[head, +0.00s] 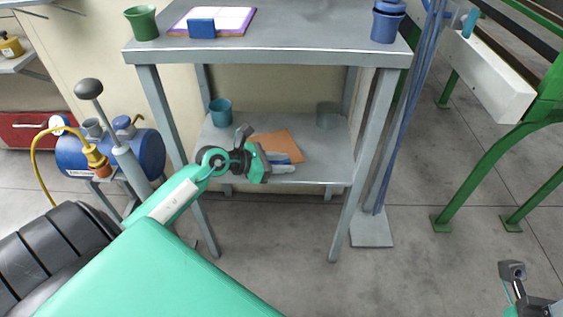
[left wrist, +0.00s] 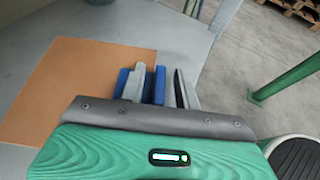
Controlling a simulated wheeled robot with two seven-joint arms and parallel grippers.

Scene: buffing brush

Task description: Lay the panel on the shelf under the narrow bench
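The panel is a flat orange-brown sheet (head: 280,144) on the grey lower shelf (head: 325,168) of the narrow bench (head: 270,57). It looks flat there, and it also shows in the left wrist view (left wrist: 75,80). My left gripper (head: 285,163) is at the panel's near right side, low over the shelf. In the left wrist view its fingers (left wrist: 165,88) are a little apart and cover part of the panel's edge; I see nothing clamped between them. My right gripper (head: 513,271) is at the lower right corner, away from the bench, and its fingers are unclear.
A teal cup (head: 221,112) stands on the shelf left of the panel and a grey cup (head: 328,115) right of it. A blue compressor (head: 110,153) stands at left.

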